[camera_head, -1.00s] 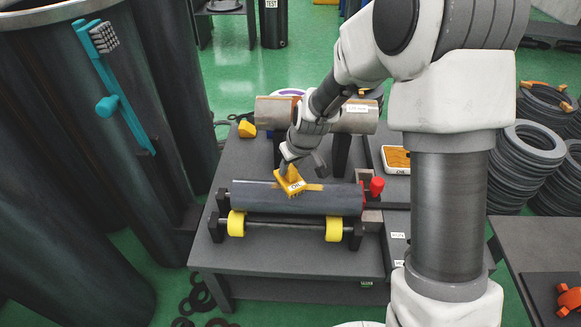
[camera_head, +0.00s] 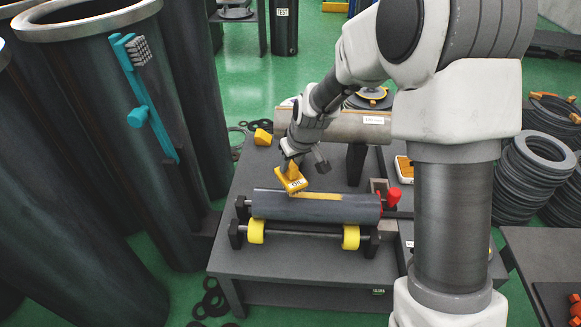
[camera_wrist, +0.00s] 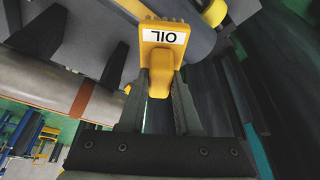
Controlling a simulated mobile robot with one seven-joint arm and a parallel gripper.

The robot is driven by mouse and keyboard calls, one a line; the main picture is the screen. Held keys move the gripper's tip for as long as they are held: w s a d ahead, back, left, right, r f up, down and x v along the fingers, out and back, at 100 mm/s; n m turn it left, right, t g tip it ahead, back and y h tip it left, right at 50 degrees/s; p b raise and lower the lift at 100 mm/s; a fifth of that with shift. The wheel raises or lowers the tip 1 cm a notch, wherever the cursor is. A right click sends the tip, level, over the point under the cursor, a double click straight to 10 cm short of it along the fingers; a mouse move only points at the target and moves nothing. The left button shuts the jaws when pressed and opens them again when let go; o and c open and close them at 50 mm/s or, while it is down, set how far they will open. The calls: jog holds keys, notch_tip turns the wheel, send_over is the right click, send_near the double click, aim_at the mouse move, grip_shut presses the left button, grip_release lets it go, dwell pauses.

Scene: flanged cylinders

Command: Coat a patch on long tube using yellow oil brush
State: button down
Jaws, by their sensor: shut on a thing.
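The long grey tube (camera_head: 330,211) lies across yellow rollers (camera_head: 351,237) on the table. A yellowish-orange strip (camera_head: 320,196) runs along its upper side. My gripper (camera_head: 292,160) is shut on the yellow oil brush (camera_head: 291,180), above the tube's left part, at the strip's left end. I cannot tell whether the bristles touch the tube. In the wrist view the brush (camera_wrist: 162,52), labelled OIL, sits with its handle between the fingers of my gripper (camera_wrist: 160,90). Part of the tube (camera_wrist: 190,30) shows behind the brush there.
A red knob (camera_head: 394,195) stands at the tube's right end. A larger brownish pipe (camera_head: 345,125) lies on supports behind it. A yellow block (camera_head: 262,137) sits at the table's back left. A teal brush (camera_head: 140,95) hangs on the tall dark cylinder at left.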

jog(key=shift+r+p, duration=1.1)
jog(key=shift+r, duration=0.8)
